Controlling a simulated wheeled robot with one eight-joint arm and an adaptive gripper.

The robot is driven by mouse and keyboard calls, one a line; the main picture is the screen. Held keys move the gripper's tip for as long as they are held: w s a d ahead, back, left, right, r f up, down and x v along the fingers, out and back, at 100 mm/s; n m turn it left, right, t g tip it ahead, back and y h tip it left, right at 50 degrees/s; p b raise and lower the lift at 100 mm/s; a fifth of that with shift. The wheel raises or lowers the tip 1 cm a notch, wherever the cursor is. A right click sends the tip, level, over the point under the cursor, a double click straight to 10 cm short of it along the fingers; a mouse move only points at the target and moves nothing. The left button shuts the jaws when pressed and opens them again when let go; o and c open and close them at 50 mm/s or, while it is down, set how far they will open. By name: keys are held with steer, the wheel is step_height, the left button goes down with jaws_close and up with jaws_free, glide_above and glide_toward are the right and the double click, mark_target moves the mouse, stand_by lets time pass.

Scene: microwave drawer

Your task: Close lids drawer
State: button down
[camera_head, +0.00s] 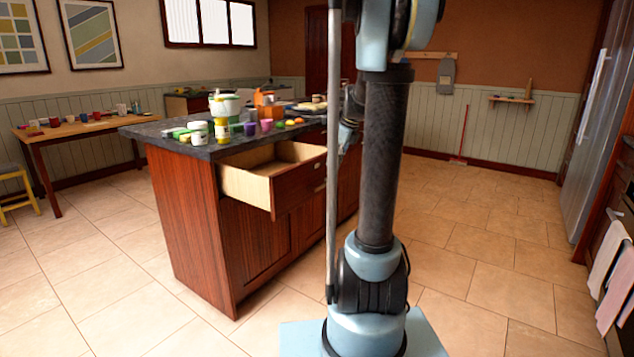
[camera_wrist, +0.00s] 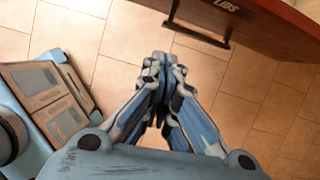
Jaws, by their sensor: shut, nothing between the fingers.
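The drawer (camera_head: 290,184) stands pulled out of the kitchen island in the head view. Its pale wooden inside shows and looks empty where I can see it. In the wrist view the drawer's reddish front (camera_wrist: 285,22) crosses the top right, with a dark bar handle (camera_wrist: 198,36) and a label that seems to read "LIDS", partly cut off. My gripper (camera_wrist: 160,62) is shut and empty, in front of the drawer and apart from the handle in the picture. In the head view my arm hides the gripper for the most part.
The island's dark countertop (camera_head: 178,146) holds cups, jars and other items above the drawer. A wooden table (camera_head: 75,128) stands at the left, and a fridge (camera_head: 590,125) at the right. The tiled floor (camera_head: 480,260) around the island is clear.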

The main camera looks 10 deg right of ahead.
mark_target(318, 187)
steer(key=shift+m, duration=0.5)
steer(key=w+a+f, duration=0.1)
steer(key=w+f, duration=0.1)
steer(key=f, duration=0.1)
steer(key=w+a+f, duration=0.1)
steer(key=w+f, duration=0.1)
steer(key=f, duration=0.1)
steer(key=w+a+f, duration=0.2)
steer(key=f, duration=0.1)
steer(key=shift+a+f, duration=0.1)
steer(key=shift+f, duration=0.1)
steer(key=shift+w+a, duration=0.45)
steer(key=shift+w, duration=0.1)
